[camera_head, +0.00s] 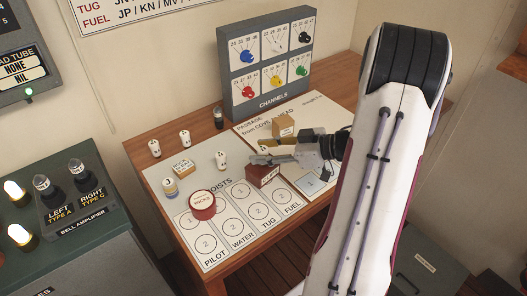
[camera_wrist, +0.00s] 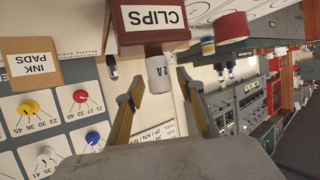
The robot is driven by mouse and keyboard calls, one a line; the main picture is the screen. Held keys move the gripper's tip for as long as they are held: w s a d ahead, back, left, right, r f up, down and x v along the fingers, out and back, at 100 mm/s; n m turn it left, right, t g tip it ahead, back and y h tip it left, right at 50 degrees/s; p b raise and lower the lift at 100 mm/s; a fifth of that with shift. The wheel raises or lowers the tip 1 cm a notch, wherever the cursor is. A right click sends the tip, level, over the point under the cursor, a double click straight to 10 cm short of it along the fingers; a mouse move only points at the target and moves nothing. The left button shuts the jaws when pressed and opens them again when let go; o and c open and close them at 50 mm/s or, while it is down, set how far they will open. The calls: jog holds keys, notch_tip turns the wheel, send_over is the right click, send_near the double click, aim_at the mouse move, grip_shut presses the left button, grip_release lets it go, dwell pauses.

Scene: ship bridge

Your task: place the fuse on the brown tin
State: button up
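The brown tin (camera_head: 264,177), labelled CLIPS, stands on the table near the printed hoist sheet. It shows upside down in the wrist view (camera_wrist: 152,19). A white fuse (camera_wrist: 157,74) marked 2 A stands upright against the tin's top face in the wrist view and appears to rest on it. In the head view I cannot make this fuse out near my gripper. My gripper (camera_head: 262,159) is just above the tin. In the wrist view its two fingers (camera_wrist: 155,86) are apart, one on each side of the fuse, with visible gaps.
A round red WICKS tin (camera_head: 203,204) stands left of the brown tin. Other white cylinders, such as one (camera_head: 221,160), stand at the left. An ink pads box (camera_head: 284,126) and the channels panel (camera_head: 266,68) are behind. The front hoist circles are mostly clear.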

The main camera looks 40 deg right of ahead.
jog(key=v, duration=1.1)
jog(key=shift+s+d, duration=0.2)
jog(key=shift+s, duration=0.1)
jog(key=shift+r, duration=0.1)
dwell(0.3)
jog(key=w+d+r+t+h, duration=0.1)
jog(key=w+d+r+h, duration=0.1)
jog(key=w+r+h, duration=0.8)
jog(key=w+a+r+m+h, duration=0.2)
jog(key=a+r+m, duration=0.15)
jog(key=r, duration=0.25)
jog(key=s+a+f+m+g+y, duration=0.1)
jog(key=s+a+f+g+y, duration=0.1)
jog(key=s+a, duration=1)
jog(key=s+a+f+m+g+y, duration=0.2)
jog(key=s+a+f+g, duration=0.2)
jog(key=s+a, duration=0.7)
jog(key=a, duration=0.3)
jog(key=shift+s+a+f+g+y, duration=0.3)
jog(key=shift+s+a, duration=0.05)
jog(key=shift+a, duration=0.05)
